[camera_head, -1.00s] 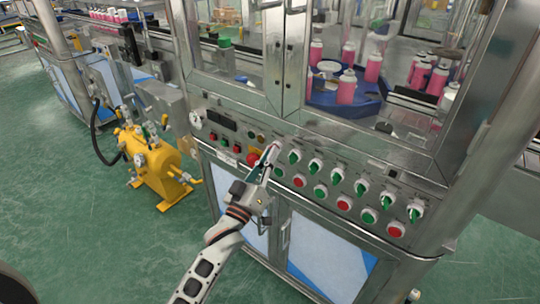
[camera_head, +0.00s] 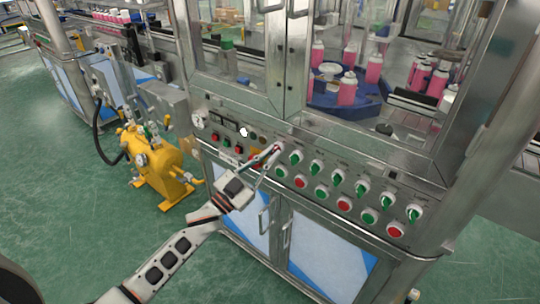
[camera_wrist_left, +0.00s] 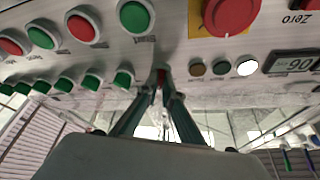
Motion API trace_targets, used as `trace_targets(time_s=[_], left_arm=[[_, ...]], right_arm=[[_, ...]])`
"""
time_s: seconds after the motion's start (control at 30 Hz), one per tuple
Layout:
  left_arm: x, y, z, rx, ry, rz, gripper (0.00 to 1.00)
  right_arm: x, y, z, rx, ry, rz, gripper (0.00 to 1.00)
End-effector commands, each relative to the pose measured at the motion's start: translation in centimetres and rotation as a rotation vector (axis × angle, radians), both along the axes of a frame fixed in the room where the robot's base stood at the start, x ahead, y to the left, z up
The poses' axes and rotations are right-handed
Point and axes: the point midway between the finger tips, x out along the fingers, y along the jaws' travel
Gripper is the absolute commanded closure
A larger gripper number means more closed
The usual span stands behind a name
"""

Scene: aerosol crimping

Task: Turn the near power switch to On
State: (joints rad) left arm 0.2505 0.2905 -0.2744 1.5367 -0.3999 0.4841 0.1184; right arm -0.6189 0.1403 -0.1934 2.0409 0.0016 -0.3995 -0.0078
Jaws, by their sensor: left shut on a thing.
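The power switch (camera_wrist_left: 161,76) with a red handle shows between my left fingertips in the left wrist view; its body is mostly hidden by the fingers. In the head view this switch (camera_head: 278,147) is at the left end of a row of selector switches. My left gripper (camera_head: 273,151) reaches it from the lower left, with the fingers nearly closed. In the left wrist view the left gripper (camera_wrist_left: 164,91) is shut on the red handle. The switch's On marking cannot be read. My right gripper is not in view.
Several green-handled switches (camera_head: 316,167) continue to the right, above red and green push buttons (camera_head: 321,191). A red emergency stop (camera_wrist_left: 232,14) on a yellow plate is close to the gripper. A white indicator lamp (camera_wrist_left: 247,67) is lit beside two dark ones. A yellow tank (camera_head: 150,165) stands left.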

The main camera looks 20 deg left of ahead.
Motion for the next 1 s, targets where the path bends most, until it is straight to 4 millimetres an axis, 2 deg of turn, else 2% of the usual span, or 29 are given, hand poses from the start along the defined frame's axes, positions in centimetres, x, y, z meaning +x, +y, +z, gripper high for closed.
trace_targets(time_s=[0.33,0.87,0.97,1.0], left_arm=[[0.07,0.11,0.15,0.135,-0.05,0.0,1.0],[0.06,0.12,0.09,0.16,-0.059,0.001,1.0],[0.06,0.11,0.09,0.16,-0.059,0.001,0.77],[0.06,0.11,0.09,0.159,-0.058,0.001,0.77]], right_arm=[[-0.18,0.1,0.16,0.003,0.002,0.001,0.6],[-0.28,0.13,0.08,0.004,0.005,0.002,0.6],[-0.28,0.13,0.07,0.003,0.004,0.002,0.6],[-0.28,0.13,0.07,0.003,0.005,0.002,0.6]])
